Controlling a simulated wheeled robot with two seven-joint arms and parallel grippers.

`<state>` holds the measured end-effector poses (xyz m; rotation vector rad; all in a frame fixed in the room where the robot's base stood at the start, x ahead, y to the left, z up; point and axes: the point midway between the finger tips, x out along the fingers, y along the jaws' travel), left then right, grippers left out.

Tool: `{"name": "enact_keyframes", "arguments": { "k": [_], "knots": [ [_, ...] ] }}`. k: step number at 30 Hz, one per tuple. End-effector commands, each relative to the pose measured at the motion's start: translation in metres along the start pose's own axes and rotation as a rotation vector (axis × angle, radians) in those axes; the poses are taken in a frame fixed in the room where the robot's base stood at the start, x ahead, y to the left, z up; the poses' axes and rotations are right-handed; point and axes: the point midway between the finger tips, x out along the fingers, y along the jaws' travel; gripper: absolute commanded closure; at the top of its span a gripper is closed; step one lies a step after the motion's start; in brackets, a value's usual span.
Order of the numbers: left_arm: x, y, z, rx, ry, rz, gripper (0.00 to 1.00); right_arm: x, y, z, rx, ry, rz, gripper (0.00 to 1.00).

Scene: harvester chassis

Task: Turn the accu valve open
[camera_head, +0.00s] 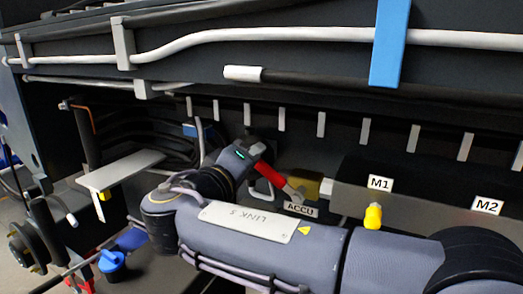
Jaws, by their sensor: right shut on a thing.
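The accu valve shows right of the centre, with a brass-coloured body (311,187) and a red lever (271,178). The lever slants from the valve body up and left. A white label reading ACCU (300,209) sits just below the valve. My right gripper (257,158) is at the upper left end of the lever and is shut on it. Its fingers are small and partly hidden, so their exact contact is hard to see. My left gripper is not in view.
A dark block with M1 (380,184) and M2 (487,206) labels is right of the valve, with a yellow cap (373,216) below M1. A grey pipe (270,35) and a blue bracket (388,45) run above. A pale flat plate (122,172) juts out at left.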

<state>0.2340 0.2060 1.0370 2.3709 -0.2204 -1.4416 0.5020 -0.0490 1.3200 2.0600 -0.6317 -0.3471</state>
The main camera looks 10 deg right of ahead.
Motion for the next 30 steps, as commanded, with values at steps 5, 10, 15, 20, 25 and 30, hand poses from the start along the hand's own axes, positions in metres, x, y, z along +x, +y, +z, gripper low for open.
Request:
{"name": "enact_keyframes", "arguments": {
  "k": [5, 10, 15, 20, 25, 30],
  "knots": [
    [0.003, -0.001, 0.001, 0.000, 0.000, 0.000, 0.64, -0.001, -0.021, 0.002, -0.168, 0.001, -0.002, 1.00],
    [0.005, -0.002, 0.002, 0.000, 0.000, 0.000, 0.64, -0.001, -0.036, 0.006, -0.312, 0.001, -0.002, 1.00],
    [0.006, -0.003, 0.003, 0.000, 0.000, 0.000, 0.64, -0.001, -0.048, 0.010, -0.428, 0.002, -0.002, 1.00],
    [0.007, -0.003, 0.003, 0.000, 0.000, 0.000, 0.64, -0.001, -0.056, 0.014, -0.507, 0.003, -0.002, 1.00],
    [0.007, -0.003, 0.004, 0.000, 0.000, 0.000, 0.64, -0.001, -0.060, 0.017, -0.556, 0.003, -0.003, 1.00],
    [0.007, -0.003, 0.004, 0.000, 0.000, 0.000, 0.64, -0.001, -0.062, 0.018, -0.579, 0.002, -0.003, 1.00]
  ]
}}
